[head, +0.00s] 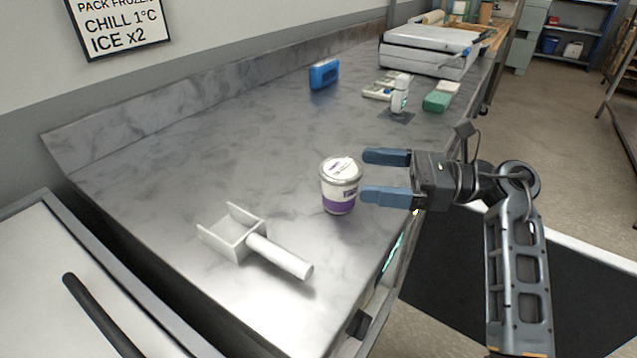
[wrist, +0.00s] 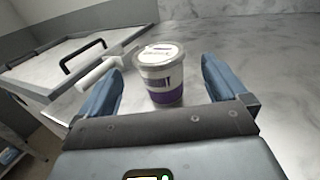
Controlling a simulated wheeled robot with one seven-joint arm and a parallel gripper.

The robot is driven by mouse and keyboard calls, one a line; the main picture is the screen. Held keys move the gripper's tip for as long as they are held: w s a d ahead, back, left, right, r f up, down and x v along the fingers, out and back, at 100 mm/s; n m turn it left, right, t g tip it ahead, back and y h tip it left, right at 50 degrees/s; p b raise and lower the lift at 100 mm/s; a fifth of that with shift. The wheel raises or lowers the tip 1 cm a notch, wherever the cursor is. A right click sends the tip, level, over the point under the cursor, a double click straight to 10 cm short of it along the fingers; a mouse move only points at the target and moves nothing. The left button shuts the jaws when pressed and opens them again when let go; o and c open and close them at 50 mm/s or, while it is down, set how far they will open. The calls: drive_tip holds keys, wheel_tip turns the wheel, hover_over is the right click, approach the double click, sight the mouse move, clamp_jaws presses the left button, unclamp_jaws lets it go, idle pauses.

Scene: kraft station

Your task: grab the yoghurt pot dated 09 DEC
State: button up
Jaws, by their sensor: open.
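A yoghurt pot (head: 339,190) with a white label, a purple band and a pale lid stands upright on the grey marbled worktop (head: 190,140). Its date is too small to read. My gripper (head: 364,176) is open and empty, just right of the pot in the head view, its fingers pointing at it. In the wrist view the pot (wrist: 161,78) stands ahead, between the lines of the two blue fingers (wrist: 160,85), and I see no contact.
A white scoop (head: 240,240) lies left of and nearer than the pot. A blue box (head: 324,73), a white bottle (head: 400,93) and a green item (head: 438,101) are farther back. A sign (head: 118,28) hangs on the wall. The worktop behind the pot is clear.

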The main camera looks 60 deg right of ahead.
sight(331, 167)
drive_tip(key=shift+p+x, duration=0.7)
drive_tip(key=shift+x, duration=3.2)
drive_tip(key=shift+a+f, duration=0.1)
drive_tip(key=shift+f, duration=0.1)
drive_tip(key=c, duration=1.1)
drive_tip(key=shift+r, duration=0.1)
